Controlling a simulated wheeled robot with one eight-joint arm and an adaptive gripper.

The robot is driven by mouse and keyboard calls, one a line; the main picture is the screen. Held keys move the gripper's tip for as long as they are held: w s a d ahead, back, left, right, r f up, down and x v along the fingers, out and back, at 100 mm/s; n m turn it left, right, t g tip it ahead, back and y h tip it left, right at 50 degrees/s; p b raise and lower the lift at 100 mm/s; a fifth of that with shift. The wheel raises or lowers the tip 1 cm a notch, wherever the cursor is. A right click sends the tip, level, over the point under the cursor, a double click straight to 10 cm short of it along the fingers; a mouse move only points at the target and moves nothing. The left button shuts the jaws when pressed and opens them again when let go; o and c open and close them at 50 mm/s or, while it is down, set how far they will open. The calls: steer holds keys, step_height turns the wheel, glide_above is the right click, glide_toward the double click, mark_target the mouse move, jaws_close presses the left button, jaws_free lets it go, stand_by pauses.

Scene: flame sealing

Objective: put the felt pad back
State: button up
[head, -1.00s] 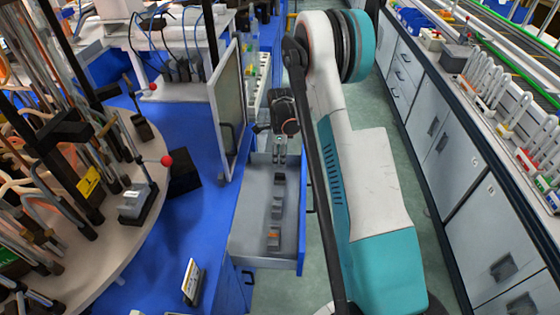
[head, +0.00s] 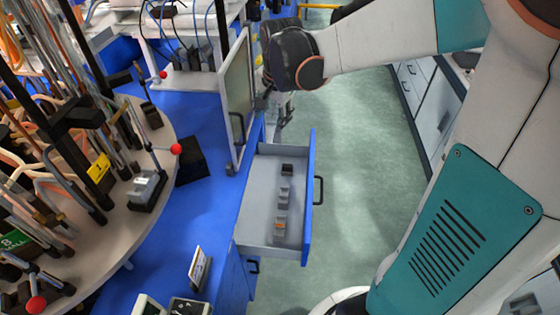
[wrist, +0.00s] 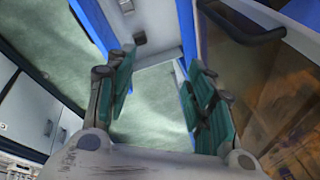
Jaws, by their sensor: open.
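My gripper (head: 285,112) is just beyond the far end of the open drawer (head: 265,185) in the head view. I cannot pick out a felt pad for certain. The drawer holds a row of small pieces: a dark block (head: 287,169) at the far end, a grey piece (head: 284,195) in the middle and a grey piece with orange (head: 281,228) nearer. Whether one is the pad I cannot tell.
A framed panel (head: 236,100) with a dark handle stands left of the drawer. A round table (head: 150,200) crowded with tubes and stands fills the left. A dark box (head: 191,160) sits on the blue surface. The floor (head: 350,170) right of the drawer is clear.

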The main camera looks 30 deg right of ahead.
steer(key=s+a+r+n+t, duration=0.2)
steer(key=s+a+n, duration=0.2)
steer(key=s, duration=0.6)
steer(key=s+a+r+n+t, duration=0.1)
steer(key=s+a+n, duration=0.3)
steer(key=s+n, duration=0.4)
steer(key=shift+s+r+n+t+y, duration=0.35)
steer(key=shift+s+r, duration=0.2)
steer(key=shift+s, duration=0.45)
